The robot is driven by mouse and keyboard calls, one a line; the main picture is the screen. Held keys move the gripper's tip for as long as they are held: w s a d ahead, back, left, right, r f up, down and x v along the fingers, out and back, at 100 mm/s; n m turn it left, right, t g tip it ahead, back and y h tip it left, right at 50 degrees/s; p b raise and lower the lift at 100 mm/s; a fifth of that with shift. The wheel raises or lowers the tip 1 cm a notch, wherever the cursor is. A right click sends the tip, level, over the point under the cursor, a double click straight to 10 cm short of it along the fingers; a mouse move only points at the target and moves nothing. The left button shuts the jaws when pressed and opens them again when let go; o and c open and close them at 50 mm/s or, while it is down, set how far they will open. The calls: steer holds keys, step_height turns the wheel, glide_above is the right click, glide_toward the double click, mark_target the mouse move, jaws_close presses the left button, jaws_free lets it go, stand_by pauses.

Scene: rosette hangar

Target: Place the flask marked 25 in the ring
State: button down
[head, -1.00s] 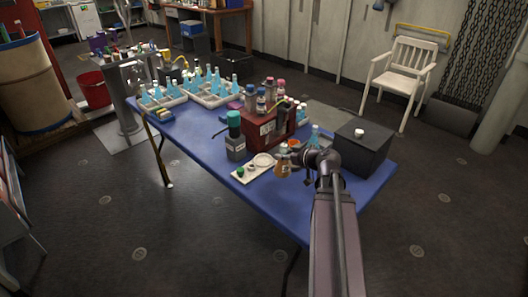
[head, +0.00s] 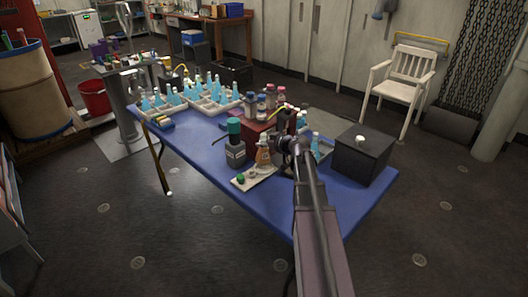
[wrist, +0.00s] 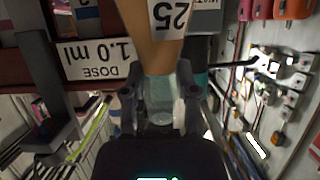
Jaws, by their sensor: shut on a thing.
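The flask marked 25 (head: 263,156) is amber-orange with a pale label. In the wrist view the flask (wrist: 148,45) shows its label 25 upside down. My gripper (wrist: 160,98) is shut on its narrow neck; in the head view my gripper (head: 277,144) reaches it from the right. The flask looks upright and is in front of or over the white plate (head: 262,174) with the ring, at the table's near edge. The ring is hidden behind or under the flask. I cannot tell whether the flask touches the plate.
A dark grey bottle with a green cap (head: 235,148) stands close left of the flask. A red box (head: 257,133) with small bottles is just behind. A black box (head: 363,160) is at the right. Racks of blue flasks (head: 205,97) fill the table's far left.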

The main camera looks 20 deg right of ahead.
mark_target(267, 150)
stand_by(0.3)
steer(key=shift+f+b, duration=1.75)
steer(key=shift+b, duration=0.05)
steer(key=shift+f, duration=0.15)
steer(key=shift+c, duration=1.9)
jaws_free()
steer(key=shift+r, duration=0.3)
steer(key=p+v, duration=0.4)
steer(key=v, duration=0.8)
steer(key=shift+p, duration=0.35)
steer(key=shift+a+f, duration=0.1)
steer(key=shift+f, duration=0.05)
